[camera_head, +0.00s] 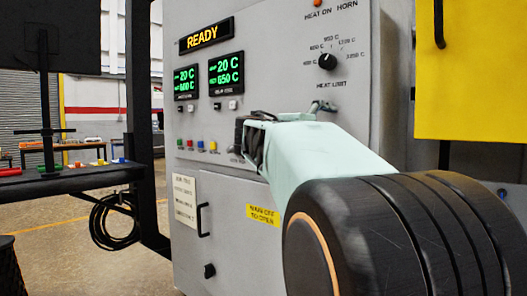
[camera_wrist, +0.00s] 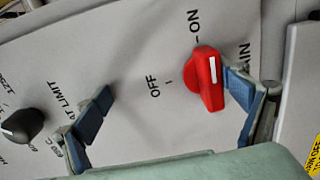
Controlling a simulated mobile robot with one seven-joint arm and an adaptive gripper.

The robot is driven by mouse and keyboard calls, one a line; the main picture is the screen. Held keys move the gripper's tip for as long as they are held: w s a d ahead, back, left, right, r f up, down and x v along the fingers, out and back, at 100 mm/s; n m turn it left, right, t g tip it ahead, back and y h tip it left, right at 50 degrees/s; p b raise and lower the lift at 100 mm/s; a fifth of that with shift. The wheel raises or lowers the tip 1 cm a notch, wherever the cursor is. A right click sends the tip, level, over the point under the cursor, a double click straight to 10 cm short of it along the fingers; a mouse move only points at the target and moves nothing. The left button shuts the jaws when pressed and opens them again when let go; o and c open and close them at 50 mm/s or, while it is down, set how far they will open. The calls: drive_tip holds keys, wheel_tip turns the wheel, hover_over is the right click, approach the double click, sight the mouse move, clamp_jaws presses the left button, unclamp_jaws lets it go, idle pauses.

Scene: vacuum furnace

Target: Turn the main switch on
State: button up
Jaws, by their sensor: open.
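The main switch is a red rotary handle (camera_wrist: 208,80) with a white line, on the grey panel in the wrist view. OFF is printed to its left and ON above it. The handle's long axis runs nearly upright in this view, its upper end near the ON tick. My gripper (camera_wrist: 168,85) is open, with blue-padded fingers spread. The right finger is beside the switch, seeming close to or touching it; the left finger is well away, near the HEAT LIMIT lettering. In the head view my arm hides the switch, and only part of my gripper (camera_head: 321,106) shows.
The black heat limit knob (camera_head: 327,62) is above my gripper. The furnace cabinet (camera_head: 290,60) shows a READY display (camera_head: 206,36) and small coloured buttons (camera_head: 200,145). A yellow panel (camera_head: 475,70) stands at right. A dark bench (camera_head: 70,180) is at left.

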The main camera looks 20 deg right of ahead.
sight(332, 118)
drive_tip(key=shift+o, duration=1.4)
drive_tip(key=r, duration=0.2)
drive_tip(key=a+r, duration=0.1)
drive_tip(key=r, duration=0.1)
drive_tip(key=shift+w+r, duration=0.1)
drive_tip(key=shift+r, duration=0.25)
drive_tip(key=shift+t, duration=0.4)
wheel_tip(332, 118, down, 2)
drive_tip(key=shift+a+f+g, duration=0.1)
drive_tip(key=shift+f+g, duration=0.1)
drive_tip(key=shift+g, duration=0.1)
drive_tip(key=shift+c, duration=1.4)
drive_tip(key=shift+a+f, duration=0.2)
drive_tip(key=shift+a, duration=0.15)
drive_tip(key=shift+c, duration=0.7)
drive_tip(key=shift+b+v, duration=0.45)
drive_tip(key=shift+v, duration=0.75)
drive_tip(key=shift+c, duration=0.7)
drive_tip(key=shift+s+a+r, duration=0.3)
drive_tip(key=shift+s+a, duration=0.6)
drive_tip(key=shift+a, duration=0.05)
drive_tip(key=c, duration=0.8)
drive_tip(key=v, duration=0.7)
drive_tip(key=shift+f, duration=0.65)
